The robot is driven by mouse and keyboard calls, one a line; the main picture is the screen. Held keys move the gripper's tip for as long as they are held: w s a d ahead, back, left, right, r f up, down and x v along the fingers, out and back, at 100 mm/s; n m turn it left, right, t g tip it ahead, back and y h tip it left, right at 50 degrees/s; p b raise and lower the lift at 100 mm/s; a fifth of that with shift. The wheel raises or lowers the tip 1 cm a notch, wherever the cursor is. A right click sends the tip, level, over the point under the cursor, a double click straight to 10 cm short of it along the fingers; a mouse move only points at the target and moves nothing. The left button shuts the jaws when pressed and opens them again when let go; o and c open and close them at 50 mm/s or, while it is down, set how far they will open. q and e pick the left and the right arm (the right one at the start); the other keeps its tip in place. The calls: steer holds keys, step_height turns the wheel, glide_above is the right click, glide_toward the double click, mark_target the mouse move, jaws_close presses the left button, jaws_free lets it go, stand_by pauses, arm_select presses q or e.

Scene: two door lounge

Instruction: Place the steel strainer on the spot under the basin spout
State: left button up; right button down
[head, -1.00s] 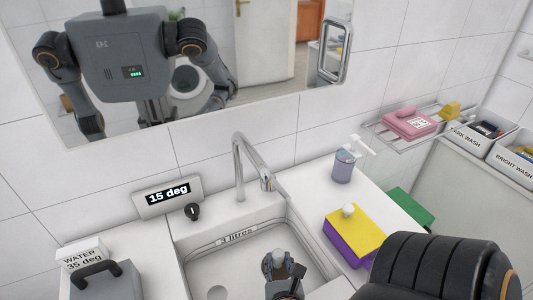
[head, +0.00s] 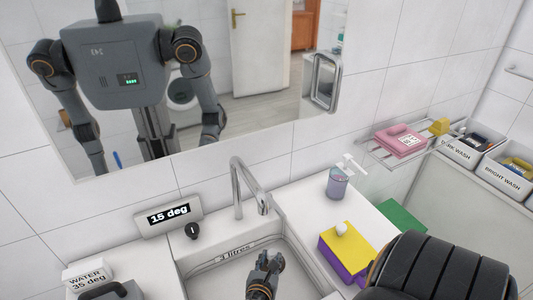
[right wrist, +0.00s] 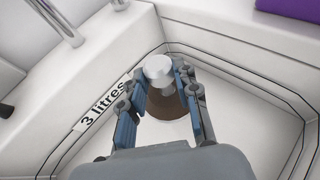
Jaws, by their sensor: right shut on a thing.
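The steel strainer shows in the right wrist view as a pale round knob (right wrist: 158,68) above a brownish round part. My right gripper (right wrist: 178,85) is shut on it, with the fingers on either side of the knob. In the head view the right gripper (head: 268,262) is low over the basin (head: 215,280), in front of and below the spout (head: 263,204). The fingers largely hide the strainer there. I cannot tell whether its underside touches the basin floor. The spot under the spout is not clearly visible. My left gripper is out of view.
A "15 deg" display (head: 168,215) and a dark knob (head: 192,231) sit behind the basin. To the right are a soap dispenser (head: 338,183) and a yellow-and-purple box (head: 345,250). Basin walls surround the gripper.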

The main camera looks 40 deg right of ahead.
mark_target(267, 263)
steer(key=shift+w+d+f, duration=0.15)
steer(key=shift+w+f, duration=0.9)
steer(key=shift+f, duration=0.15)
steer(key=shift+s+f, duration=0.1)
steer(key=shift+f, duration=1.35)
steer(key=c, duration=1)
jaws_free()
steer(key=shift+f, duration=0.1)
steer(key=v, duration=0.7)
steer(key=shift+a+r+b, duration=0.2)
steer(key=shift+b, duration=0.15)
steer(key=shift+s, duration=0.1)
